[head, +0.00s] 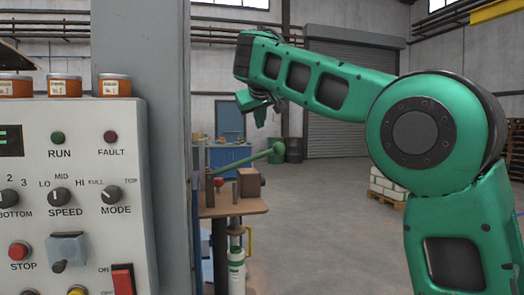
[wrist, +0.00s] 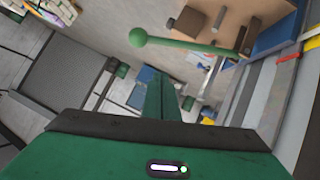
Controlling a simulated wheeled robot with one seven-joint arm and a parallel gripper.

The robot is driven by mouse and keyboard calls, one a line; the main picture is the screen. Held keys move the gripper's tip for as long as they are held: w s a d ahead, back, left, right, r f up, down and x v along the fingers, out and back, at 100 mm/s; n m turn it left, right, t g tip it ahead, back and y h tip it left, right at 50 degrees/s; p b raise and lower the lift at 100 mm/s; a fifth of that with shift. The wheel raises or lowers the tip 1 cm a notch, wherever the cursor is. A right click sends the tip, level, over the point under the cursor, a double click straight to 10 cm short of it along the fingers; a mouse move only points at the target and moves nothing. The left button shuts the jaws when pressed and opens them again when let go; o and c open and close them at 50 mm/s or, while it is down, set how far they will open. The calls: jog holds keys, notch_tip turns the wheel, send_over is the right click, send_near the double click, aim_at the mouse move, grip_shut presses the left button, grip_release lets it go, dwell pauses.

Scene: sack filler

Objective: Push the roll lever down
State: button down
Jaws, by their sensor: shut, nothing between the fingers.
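The roll lever (head: 250,159) is a green bar with a round green knob (head: 279,148) at its right end, in the middle of the head view. It slopes upward to the right from a mount on a small brown shelf. In the wrist view the lever (wrist: 190,44) runs across the upper part, its knob at the left end. My gripper (head: 260,117) hangs above and slightly left of the knob in the head view, apart from the lever. Its fingers (wrist: 161,92) show shut and empty in the wrist view, below the lever in the picture.
The brown shelf (head: 235,208) bears a brown block (head: 249,182) and upright metal pins. A grey column (head: 168,130) and a control panel (head: 75,180) with knobs and buttons stand at left. Open floor (head: 325,215) lies right of the shelf. Loaded pallets stand farther back.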

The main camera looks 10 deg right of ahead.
jog(key=shift+w, duration=0.1)
jog(key=s+d+f+x, duration=0.1)
jog(key=f+x, duration=0.1)
jog(key=x, duration=1)
jog(key=shift+f, duration=0.3)
jog(key=shift+s+d+f, duration=0.1)
jog(key=shift+d+f, duration=0.05)
